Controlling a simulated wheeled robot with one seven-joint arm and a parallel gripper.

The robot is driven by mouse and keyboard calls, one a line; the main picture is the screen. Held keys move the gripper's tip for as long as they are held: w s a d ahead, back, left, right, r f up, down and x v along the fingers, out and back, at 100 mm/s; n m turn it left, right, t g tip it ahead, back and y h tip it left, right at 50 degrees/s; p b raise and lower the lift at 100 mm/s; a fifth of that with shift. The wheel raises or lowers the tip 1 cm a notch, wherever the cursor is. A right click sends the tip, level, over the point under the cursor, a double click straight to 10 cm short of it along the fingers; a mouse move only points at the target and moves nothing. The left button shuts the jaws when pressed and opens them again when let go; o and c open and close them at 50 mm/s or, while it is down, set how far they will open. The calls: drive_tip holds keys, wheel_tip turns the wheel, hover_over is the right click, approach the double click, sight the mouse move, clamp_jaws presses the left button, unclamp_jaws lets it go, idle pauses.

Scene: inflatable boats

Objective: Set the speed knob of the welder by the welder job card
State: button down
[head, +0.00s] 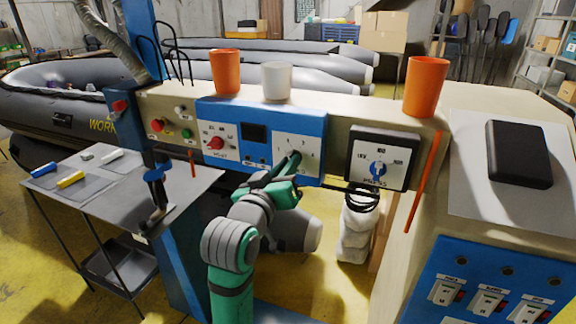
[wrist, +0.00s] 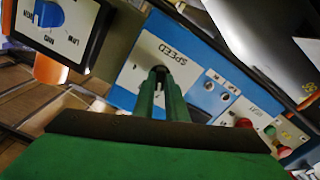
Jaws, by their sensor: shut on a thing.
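The welder's blue control panel (head: 262,122) faces me in the middle of the head view. Its white speed plate (head: 305,146) carries a few dial numbers. My gripper (head: 291,160) is shut on the speed knob at the middle of this plate. In the wrist view my fingers (wrist: 160,76) come together in front of the plate marked SPEED (wrist: 176,55). They hide most of the speed knob, so I cannot read its pointer. I cannot make out a welder job card in either view.
A red heat knob (head: 215,142) sits left of a dark display (head: 255,133). A blue knob (head: 378,169) sits on a separate panel at right. Orange cups (head: 225,72) (head: 426,86) and a white cup (head: 277,81) stand on top. A side table (head: 175,195) is at left.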

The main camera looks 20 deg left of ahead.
drive_tip(key=shift+s, duration=0.1)
drive_tip(key=m, duration=0.9)
drive_tip(key=shift+r+m, duration=0.2)
drive_tip(key=shift+m, duration=0.1)
drive_tip(key=shift+d, duration=0.1)
idle(0.3)
drive_tip(key=c, duration=1.8)
unclamp_jaws()
drive_tip(key=shift+s, duration=0.1)
drive_tip(key=shift+f, duration=0.1)
